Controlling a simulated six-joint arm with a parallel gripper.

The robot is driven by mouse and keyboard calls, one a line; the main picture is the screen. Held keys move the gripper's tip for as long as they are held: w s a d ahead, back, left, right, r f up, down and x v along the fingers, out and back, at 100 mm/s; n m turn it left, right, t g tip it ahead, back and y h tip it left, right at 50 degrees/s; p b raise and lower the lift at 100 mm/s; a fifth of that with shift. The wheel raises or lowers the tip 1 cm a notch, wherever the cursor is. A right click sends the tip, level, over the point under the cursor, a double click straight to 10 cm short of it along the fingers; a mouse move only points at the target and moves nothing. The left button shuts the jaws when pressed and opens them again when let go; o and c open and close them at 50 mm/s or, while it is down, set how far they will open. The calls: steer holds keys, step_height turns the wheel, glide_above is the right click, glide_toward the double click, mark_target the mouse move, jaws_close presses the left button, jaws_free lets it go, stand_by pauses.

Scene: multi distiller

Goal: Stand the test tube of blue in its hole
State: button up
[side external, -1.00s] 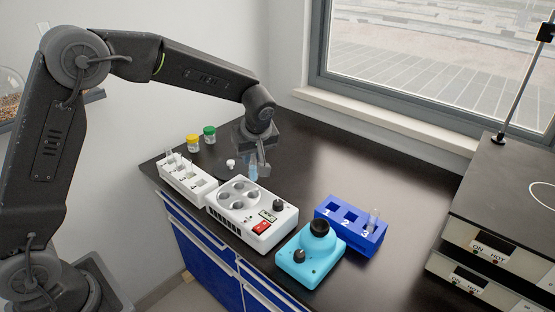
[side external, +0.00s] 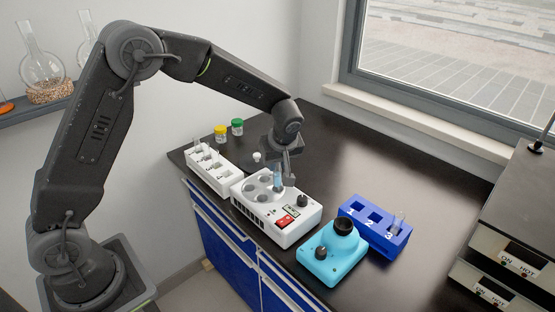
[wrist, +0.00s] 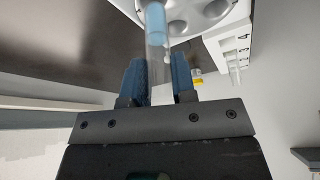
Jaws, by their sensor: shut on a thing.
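My gripper (side external: 285,168) is shut on a clear test tube (side external: 278,179) of blue liquid. In the side view the tube is upright at the far side of the white device (side external: 299,219), in front of or over its round holes. I cannot tell whether its lower end is inside a hole. In the wrist view the tube (wrist: 155,22) passes between the two blue finger pads of my gripper (wrist: 160,78), its blue end away from me, overlapping the device's round-holed top (wrist: 206,24).
A white rack (side external: 220,172) with tubes stands left of the device. A turquoise mixer (side external: 330,262) and a blue numbered rack (side external: 378,236) holding a tube stand right. Yellow-lidded (side external: 221,133) and green-lidded (side external: 237,127) jars stand behind. The black bench at back right is clear.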

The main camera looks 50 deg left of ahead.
steer(key=shift+f, duration=0.15)
steer(key=shift+f, duration=2.15)
steer(key=o, duration=1)
steer(key=shift+r, duration=3.55)
